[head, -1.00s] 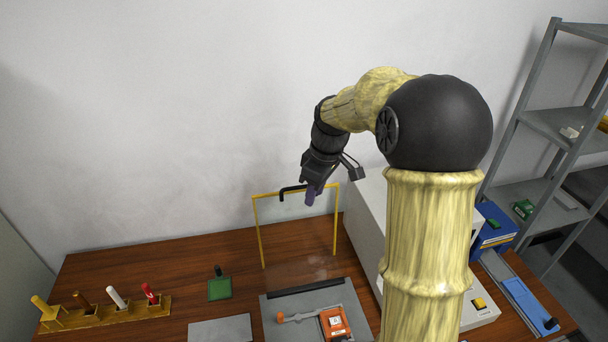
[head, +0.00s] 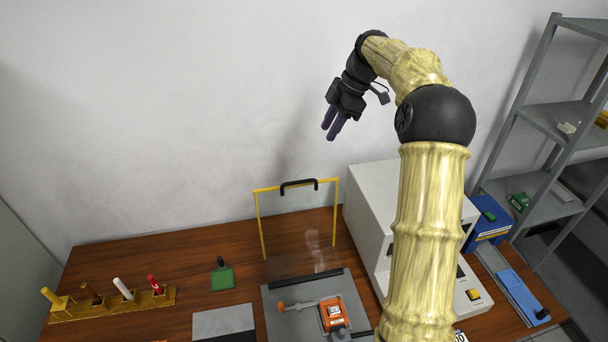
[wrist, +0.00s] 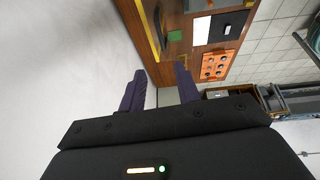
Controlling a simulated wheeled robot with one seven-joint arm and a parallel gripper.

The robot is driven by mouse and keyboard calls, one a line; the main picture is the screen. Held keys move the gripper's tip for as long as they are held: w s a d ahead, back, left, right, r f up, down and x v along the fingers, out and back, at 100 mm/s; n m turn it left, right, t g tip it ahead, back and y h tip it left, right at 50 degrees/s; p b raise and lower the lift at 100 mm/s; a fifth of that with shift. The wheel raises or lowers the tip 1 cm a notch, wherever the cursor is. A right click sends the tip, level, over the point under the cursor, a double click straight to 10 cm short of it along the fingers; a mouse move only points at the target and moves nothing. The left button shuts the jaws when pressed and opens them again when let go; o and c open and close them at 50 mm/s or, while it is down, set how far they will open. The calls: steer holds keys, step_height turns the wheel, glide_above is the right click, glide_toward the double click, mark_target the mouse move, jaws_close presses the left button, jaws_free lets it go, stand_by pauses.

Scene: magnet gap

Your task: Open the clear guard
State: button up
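The clear guard (head: 262,225) is a transparent panel with a yellow frame and a black handle (head: 299,184) on its top edge. It stands upright, raised at the back of a grey base plate (head: 285,318) on the wooden bench. My gripper (head: 331,132) is up in the air above and to the right of the handle, apart from it. Its two purple fingers are spread with nothing between them, as the wrist view (wrist: 162,92) also shows. An orange device (head: 333,314) and an orange-ended lever (head: 296,305) lie uncovered on the base plate.
A large light-grey machine (head: 370,198) stands right of the guard. A wooden rack (head: 115,304) with several coloured handles is at the left. A green pad (head: 222,279) lies between rack and guard. Grey shelving (head: 552,118) is at the right. The air around my gripper is clear.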

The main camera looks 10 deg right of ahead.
mark_target(301, 181)
steer(key=p+x, duration=0.4)
steer(key=x, duration=1.3)
steer(key=shift+f+p, duration=0.2)
steer(key=shift+p, duration=0.2)
jaws_close()
